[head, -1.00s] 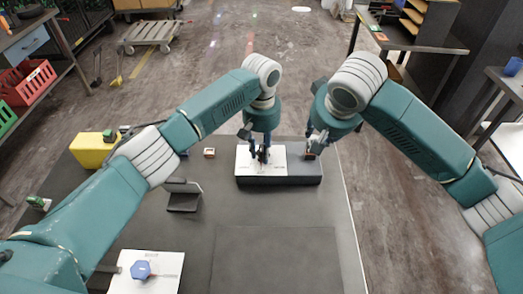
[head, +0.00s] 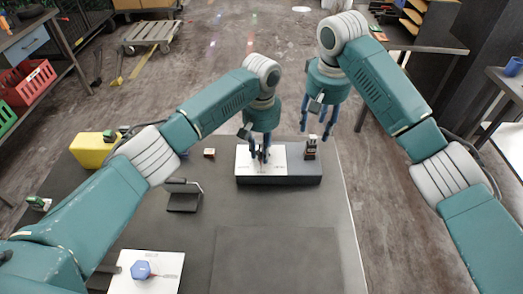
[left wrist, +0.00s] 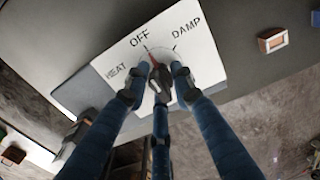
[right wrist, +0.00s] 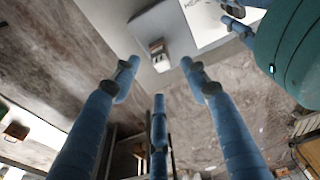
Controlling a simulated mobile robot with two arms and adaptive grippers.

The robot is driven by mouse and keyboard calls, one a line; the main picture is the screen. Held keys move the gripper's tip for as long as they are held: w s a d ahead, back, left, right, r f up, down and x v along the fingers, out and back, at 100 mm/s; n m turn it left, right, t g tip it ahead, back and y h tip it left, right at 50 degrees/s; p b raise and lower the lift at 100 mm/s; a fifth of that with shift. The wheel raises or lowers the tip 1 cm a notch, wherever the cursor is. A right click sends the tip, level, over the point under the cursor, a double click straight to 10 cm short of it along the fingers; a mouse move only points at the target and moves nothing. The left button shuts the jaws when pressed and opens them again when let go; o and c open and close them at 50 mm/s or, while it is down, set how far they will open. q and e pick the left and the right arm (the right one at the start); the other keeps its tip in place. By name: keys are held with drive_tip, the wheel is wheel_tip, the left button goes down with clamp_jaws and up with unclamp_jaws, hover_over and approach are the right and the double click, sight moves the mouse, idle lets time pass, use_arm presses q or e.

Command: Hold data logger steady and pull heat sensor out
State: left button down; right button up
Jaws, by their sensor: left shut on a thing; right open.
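A dark grey box (head: 300,180) with a white panel (head: 243,160) lies on the dark table. The panel reads HEAT, OFF and DAMP in the left wrist view (left wrist: 110,75). My left gripper (head: 262,153) is shut on the round dial (left wrist: 181,66) on this panel; its fingers hide part of the dial. A small dark upright block (head: 311,147) stands at the box's right end; it also shows in the right wrist view (right wrist: 158,50). My right gripper (head: 316,122) is open and empty, above and apart from this block. I cannot tell which piece is the logger or sensor.
A white plate with a blue hexagonal knob (head: 140,269) lies at the front left. A small orange-edged block (head: 209,153), a dark stand (head: 184,196) and a yellow case (head: 92,150) are on the table's left. The front middle is bare.

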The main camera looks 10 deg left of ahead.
sight(312, 143)
drive_tip(key=f, duration=0.3)
drive_tip(key=w+f, duration=0.1)
drive_tip(key=f, duration=0.6)
drive_tip(key=shift+w+a, duration=0.1)
drive_tip(key=shift+w, duration=0.15)
clamp_jaws()
